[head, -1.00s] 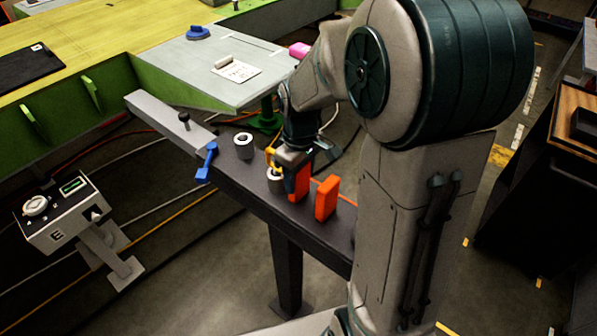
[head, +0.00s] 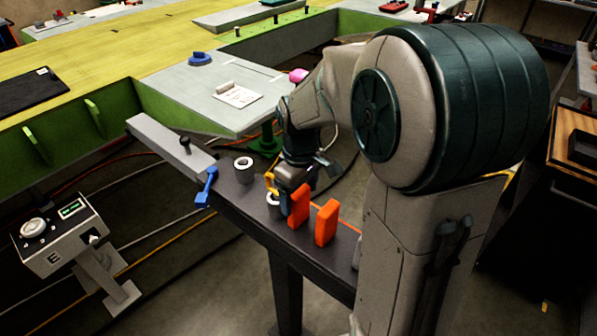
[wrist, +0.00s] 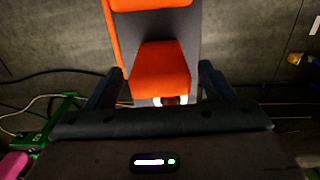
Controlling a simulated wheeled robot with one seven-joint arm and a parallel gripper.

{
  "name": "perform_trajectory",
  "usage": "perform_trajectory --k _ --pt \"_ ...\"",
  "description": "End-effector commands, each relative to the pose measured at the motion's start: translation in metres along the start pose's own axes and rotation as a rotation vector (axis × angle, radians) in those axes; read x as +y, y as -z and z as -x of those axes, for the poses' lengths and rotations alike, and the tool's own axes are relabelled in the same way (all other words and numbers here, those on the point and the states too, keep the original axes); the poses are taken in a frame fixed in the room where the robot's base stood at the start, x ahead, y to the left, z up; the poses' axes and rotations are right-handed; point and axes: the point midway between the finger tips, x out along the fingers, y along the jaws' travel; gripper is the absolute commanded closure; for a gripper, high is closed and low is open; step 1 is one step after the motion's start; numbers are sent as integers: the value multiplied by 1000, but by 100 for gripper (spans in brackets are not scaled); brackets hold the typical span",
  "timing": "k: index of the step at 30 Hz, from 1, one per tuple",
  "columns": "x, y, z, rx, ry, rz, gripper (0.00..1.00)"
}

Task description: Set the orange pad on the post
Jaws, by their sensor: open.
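Two orange pads stand upright on the dark bench in the head view, a left one (head: 299,206) and a right one (head: 327,222). My gripper (head: 285,203) points down beside the left pad and partly covers its left side. In the wrist view my gripper (wrist: 161,88) is open, and an orange pad (wrist: 160,68) shows between its spread fingers; whether they touch it is unclear. More orange (wrist: 150,4) shows at the top edge. A short dark post (head: 185,144) with a knob stands on the pale beam; I cannot tell whether it is the task's post.
The dark bench (head: 236,201) also bears a grey ring (head: 243,171), another ring by my gripper and a blue clamp (head: 207,187). A control box (head: 62,236) stands at the left.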

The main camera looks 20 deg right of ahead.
Motion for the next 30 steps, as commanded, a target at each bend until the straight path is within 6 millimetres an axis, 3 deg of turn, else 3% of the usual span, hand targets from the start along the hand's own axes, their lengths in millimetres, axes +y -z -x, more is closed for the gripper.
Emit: perform_trajectory --k 9,19,23,30 --pt "0 0 68 4 -3 1 24" --pt "-5 -7 98 12 -10 -27 24" --pt "-19 -29 100 55 -43 -127 24" --pt "-56 -87 88 192 -96 -408 24"
